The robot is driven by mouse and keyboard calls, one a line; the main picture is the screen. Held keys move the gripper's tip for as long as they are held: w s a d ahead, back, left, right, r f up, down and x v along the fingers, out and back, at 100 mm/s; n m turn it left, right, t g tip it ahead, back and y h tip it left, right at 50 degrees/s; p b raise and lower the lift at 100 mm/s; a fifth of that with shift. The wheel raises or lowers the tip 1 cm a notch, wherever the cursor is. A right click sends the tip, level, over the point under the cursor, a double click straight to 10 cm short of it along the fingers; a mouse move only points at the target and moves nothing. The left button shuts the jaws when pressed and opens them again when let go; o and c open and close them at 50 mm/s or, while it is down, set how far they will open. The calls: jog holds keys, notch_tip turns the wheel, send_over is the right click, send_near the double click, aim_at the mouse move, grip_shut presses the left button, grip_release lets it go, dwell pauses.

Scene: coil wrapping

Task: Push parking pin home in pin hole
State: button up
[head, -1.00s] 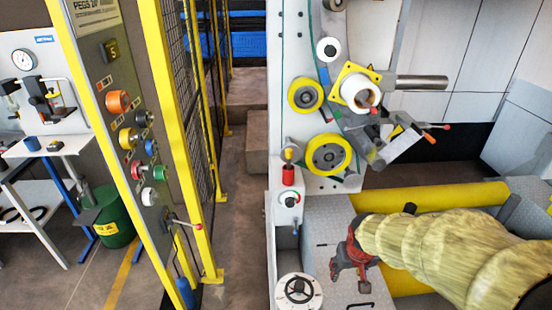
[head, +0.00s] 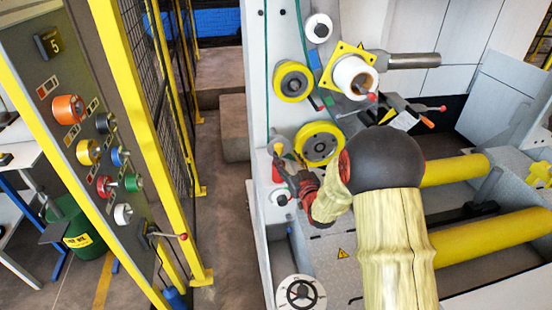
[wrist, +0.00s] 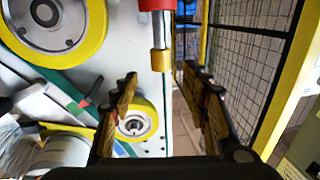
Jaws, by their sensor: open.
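An upright pin-like part with a brass-coloured end (head: 279,149) and a red body stands on the white machine panel, left of the lower yellow wheel. I take it for the parking pin. The wrist view shows its brass end (wrist: 161,62) and red body (wrist: 157,5) at the top of the picture. My gripper (wrist: 160,76) is open, with a finger to each side of the brass end and nothing clamped. In the head view my gripper (head: 292,172) is close beside the pin and partly covers its red body. I cannot make out the pin hole.
The lower yellow wheel (head: 319,144) is close to my gripper on the right. A second yellow wheel (head: 293,81) and a white roll (head: 352,74) are above. A handwheel (head: 301,292) is below. A yellow-framed mesh fence (head: 155,110) stands left, across a narrow gap.

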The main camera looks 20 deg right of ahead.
aim_at(280, 150)
jog(key=w, duration=0.4)
jog(key=w+b, duration=0.1)
jog(key=w, duration=0.2)
jog(key=shift+d+f, duration=0.1)
jog(key=shift+f, duration=0.15)
jog(key=shift+w, duration=0.35)
jog(key=shift+r, duration=0.1)
jog(key=c, duration=0.3)
jog(key=c, duration=0.8)
grip_shut()
